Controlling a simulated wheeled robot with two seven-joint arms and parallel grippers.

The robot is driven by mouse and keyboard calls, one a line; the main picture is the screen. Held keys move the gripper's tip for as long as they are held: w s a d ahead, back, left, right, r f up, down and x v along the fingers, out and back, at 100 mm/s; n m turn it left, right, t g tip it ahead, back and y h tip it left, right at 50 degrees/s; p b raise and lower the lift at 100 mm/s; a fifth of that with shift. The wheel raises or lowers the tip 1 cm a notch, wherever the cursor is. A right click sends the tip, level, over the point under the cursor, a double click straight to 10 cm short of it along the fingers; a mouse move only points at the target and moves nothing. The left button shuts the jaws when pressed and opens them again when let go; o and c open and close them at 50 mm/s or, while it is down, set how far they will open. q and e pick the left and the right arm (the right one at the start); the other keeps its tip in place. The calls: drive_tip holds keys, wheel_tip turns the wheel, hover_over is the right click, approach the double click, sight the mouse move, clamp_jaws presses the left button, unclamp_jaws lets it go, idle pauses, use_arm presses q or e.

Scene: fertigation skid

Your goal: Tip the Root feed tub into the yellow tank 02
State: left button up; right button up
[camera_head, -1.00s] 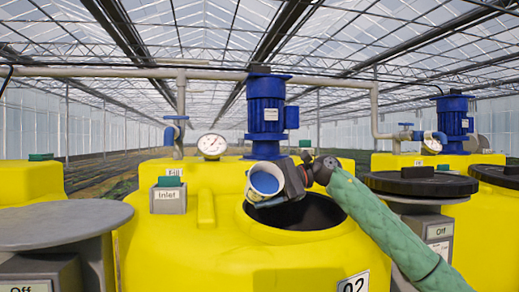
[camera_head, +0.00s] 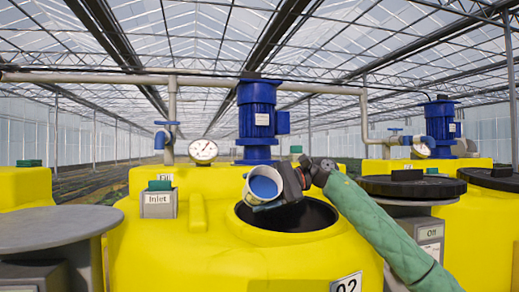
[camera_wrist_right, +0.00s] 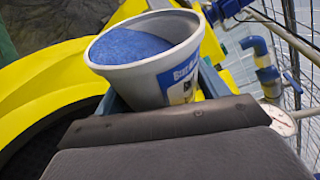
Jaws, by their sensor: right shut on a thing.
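A small pale tub (camera_head: 249,197) with blue contents is held at the open hatch (camera_head: 318,216) of the yellow tank 02 (camera_head: 180,245). Its mouth leans toward the head camera, and blue fills most of it. My right gripper (camera_head: 287,186) is shut on the tub, over the hatch's back left part. In the right wrist view the tub (camera_wrist_right: 172,62) sits between the fingers with blue granular material inside; its blue, white and yellow label is only partly readable. No material is seen falling. My left gripper is not in view.
A blue motor (camera_head: 258,120) stands behind the hatch, beside a pressure gauge (camera_head: 203,151). A grey round top (camera_head: 50,232) is at the front left. Another yellow tank with a black lid (camera_head: 412,187) is at right.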

sight(268, 189)
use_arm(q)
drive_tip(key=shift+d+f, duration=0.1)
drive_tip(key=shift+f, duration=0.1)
use_arm(e)
drive_tip(key=shift+w+d+f, duration=0.1)
drive_tip(key=shift+w+f, duration=0.35)
drive_tip(key=shift+f, duration=0.4)
drive_tip(key=shift+w+d+r, duration=0.2)
drive_tip(key=shift+w+d, duration=0.25)
drive_tip(key=shift+d, duration=0.25)
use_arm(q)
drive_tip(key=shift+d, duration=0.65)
use_arm(e)
drive_tip(key=shift+w+d+r, duration=0.4)
drive_tip(key=shift+w+r, duration=0.1)
drive_tip(key=shift+w, duration=0.3)
